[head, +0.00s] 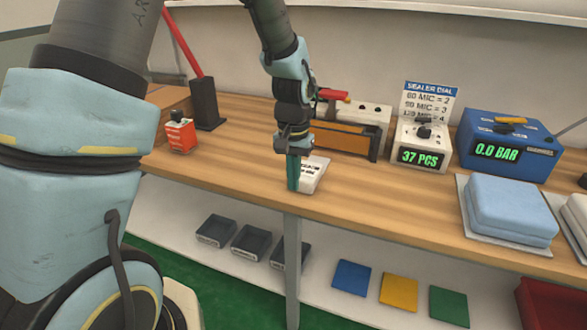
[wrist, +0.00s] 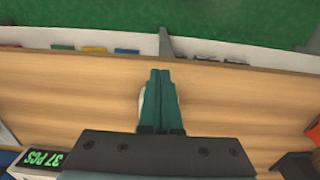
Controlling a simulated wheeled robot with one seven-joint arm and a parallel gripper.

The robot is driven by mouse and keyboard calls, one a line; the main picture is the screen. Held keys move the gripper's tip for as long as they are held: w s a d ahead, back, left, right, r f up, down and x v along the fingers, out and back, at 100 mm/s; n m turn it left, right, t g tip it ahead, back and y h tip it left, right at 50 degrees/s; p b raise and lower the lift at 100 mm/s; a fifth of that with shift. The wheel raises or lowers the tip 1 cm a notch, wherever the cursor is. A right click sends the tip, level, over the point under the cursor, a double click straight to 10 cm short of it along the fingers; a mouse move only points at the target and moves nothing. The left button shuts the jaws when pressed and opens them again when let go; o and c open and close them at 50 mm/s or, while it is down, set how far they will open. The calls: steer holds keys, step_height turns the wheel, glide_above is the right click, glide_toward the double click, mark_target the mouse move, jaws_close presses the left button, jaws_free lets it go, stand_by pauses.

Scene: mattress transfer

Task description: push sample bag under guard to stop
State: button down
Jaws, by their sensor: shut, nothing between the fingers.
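The sample bag (head: 315,173) is a white packet with dark print, lying flat on the wooden bench in the head view. My gripper (head: 293,186) points down at the bag's left front side, its teal fingers shut and empty. The fingers hide part of the bag; I cannot tell whether they touch it. The wrist view shows the shut fingers (wrist: 160,74) with only a white sliver of the bag (wrist: 142,104) beside them. Behind the bag stands the sealer with an orange-brown front bar (head: 340,138), which appears to be the guard. I cannot make out the stop.
A counter box reading 37 PCS (head: 420,148) and a blue box reading 0.0 BAR (head: 505,140) stand right of the sealer. Blue pads (head: 508,208) lie farther right. A small orange-red block (head: 181,136) is at left. The bench (head: 390,205) is clear right of the bag.

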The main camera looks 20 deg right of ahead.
mark_target(299, 197)
step_height(299, 197, down, 5)
steer(key=shift+a+f+p, duration=0.1)
steer(key=shift+f+p, duration=0.05)
steer(key=shift+p, duration=0.4)
steer(key=shift+w+d+f+p, duration=0.1)
steer(key=shift+w+d+p, duration=0.75)
steer(key=shift+w+d, duration=0.6)
steer(key=shift+w, duration=0.1)
